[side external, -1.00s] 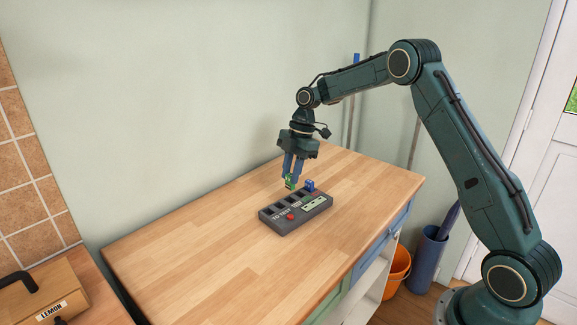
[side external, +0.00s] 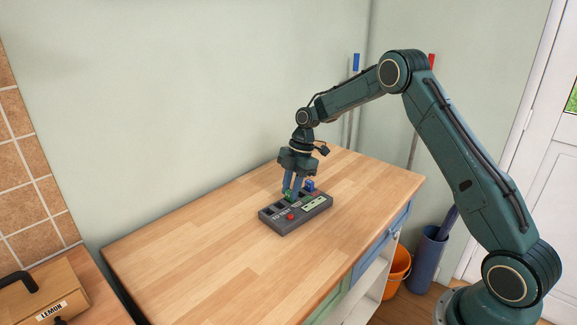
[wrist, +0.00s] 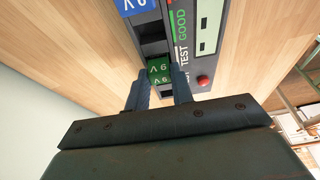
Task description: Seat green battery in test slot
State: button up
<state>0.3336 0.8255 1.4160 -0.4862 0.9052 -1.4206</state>
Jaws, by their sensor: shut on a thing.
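The green battery (wrist: 160,71) is between the two fingers of my gripper (wrist: 160,88), which is shut on it; the side external view also shows my gripper (side external: 293,195) low over the tester. The dark grey battery tester (side external: 283,228) lies on the wooden worktop, with a row of slots, a "TEST" label and a red button (wrist: 203,80). The green battery (side external: 288,195) is at the slot row, upright; my fingers partly hide it, and I cannot tell how deep it sits. A blue battery (wrist: 134,6) stands in the far end of the row.
The worktop (side external: 190,250) around the tester is clear. A wooden box marked LEMON (side external: 45,295) stands at the lower left. An orange bucket (side external: 396,272) and a blue bin (side external: 430,258) stand on the floor at the right.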

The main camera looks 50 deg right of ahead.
jog(key=shift+f, duration=0.1)
jog(key=o, duration=1)
jog(key=v, duration=1.2)
jog(key=shift+r, duration=0.2)
